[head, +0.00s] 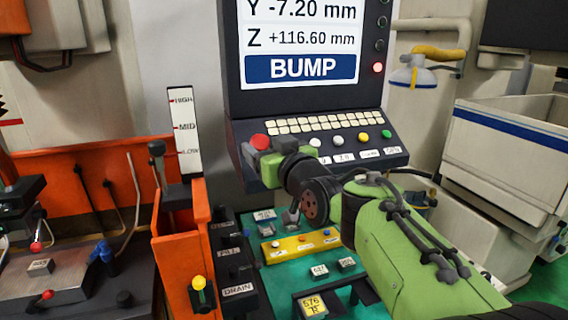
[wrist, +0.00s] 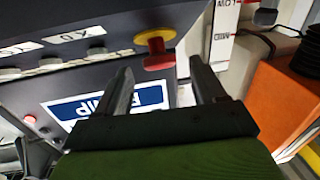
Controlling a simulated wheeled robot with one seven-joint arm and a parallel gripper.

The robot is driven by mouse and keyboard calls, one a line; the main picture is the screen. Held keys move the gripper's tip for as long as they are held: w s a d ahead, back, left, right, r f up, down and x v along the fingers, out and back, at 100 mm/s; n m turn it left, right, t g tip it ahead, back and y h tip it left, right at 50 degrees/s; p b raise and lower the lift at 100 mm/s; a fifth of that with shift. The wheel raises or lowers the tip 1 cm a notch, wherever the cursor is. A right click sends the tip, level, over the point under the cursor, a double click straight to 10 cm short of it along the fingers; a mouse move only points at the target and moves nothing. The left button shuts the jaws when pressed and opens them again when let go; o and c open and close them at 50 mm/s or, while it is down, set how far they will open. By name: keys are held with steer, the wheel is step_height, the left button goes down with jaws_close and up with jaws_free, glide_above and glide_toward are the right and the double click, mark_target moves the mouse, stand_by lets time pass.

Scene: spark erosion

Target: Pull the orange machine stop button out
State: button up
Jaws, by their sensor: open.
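The stop button (wrist: 157,61) is a red-orange mushroom cap on a yellow collar, fixed to the dark console panel in the wrist view. In the head view its red cap (head: 260,141) shows at the console's left end, with my gripper (head: 272,154) close beside it. In the wrist view my gripper (wrist: 161,65) is open, with one dark finger on each side of the cap. Gaps show between cap and fingers, and the jaws hold nothing. How deep the cap sits between the fingertips is hard to tell.
The console (head: 330,141) has a row of keys and coloured buttons under a screen (head: 300,69) reading BUMP. An orange tank wall (head: 183,255) with a level gauge (head: 184,130) stands to the left. A yellow button bar (head: 303,246) lies below my arm.

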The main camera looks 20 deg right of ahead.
steer(key=s+d+b, duration=0.2)
steer(key=s, duration=1.1)
steer(key=shift+s, duration=0.2)
steer(key=s+a+f+m+g+h, duration=0.1)
steer(key=s+f+g, duration=0.5)
steer(key=s+f, duration=0.3)
steer(key=s+a+f+m+g+h, duration=0.1)
steer(key=s+f+g, duration=0.5)
steer(key=f, duration=1)
steer(key=s, duration=0.3)
steer(key=shift+s+a+h, duration=0.2)
steer(key=shift+a+h, duration=0.1)
steer(key=shift+a, duration=0.05)
